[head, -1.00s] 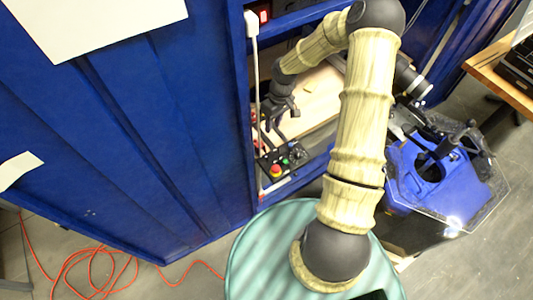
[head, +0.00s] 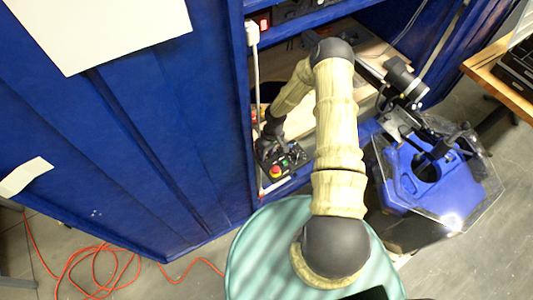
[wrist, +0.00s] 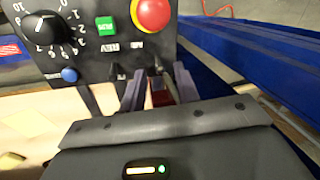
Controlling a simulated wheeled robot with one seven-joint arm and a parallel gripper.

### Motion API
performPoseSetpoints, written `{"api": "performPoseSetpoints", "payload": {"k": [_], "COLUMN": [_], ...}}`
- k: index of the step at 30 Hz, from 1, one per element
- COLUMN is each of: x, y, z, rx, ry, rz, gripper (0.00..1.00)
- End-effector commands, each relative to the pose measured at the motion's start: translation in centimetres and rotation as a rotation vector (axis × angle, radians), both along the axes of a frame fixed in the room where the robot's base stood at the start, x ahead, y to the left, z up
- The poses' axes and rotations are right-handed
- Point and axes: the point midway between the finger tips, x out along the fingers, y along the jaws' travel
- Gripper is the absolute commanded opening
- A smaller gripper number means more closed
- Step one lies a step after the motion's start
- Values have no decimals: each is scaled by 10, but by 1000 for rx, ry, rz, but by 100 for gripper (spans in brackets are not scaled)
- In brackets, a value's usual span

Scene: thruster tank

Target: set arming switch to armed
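The black control panel (head: 297,158) sits on the shelf inside the blue cabinet; it fills the top of the wrist view (wrist: 95,62). It carries a numbered black dial (wrist: 42,30), a green button (wrist: 106,25), a red mushroom button (wrist: 152,14) and a blue button (wrist: 69,74). My gripper (wrist: 158,85) is at the panel's lower edge, fingers apart, with small dark parts and a red patch showing between them. I cannot tell which part is the arming switch, or its position. In the head view my gripper (head: 266,148) is beside the panel.
The blue cabinet's side wall (head: 200,130) stands close to my gripper. A blue machine with a clear plate (head: 440,185) is at the right. A wooden table (head: 500,75) is at the far right. An orange cable (head: 90,265) lies on the floor.

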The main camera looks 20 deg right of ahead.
Motion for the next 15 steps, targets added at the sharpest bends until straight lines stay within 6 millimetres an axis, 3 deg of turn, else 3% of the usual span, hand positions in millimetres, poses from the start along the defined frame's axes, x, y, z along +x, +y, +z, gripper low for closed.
{"api": "performPoseSetpoints", "payload": {"k": [6,14,15], "x": [-2,-2,-2], "y": [3,3,3], "z": [-15,-16,-16], "rx": [0,-1,-1], "ry": [0,0,0], "rz": [0,0,0], "gripper": [32,32,24]}}
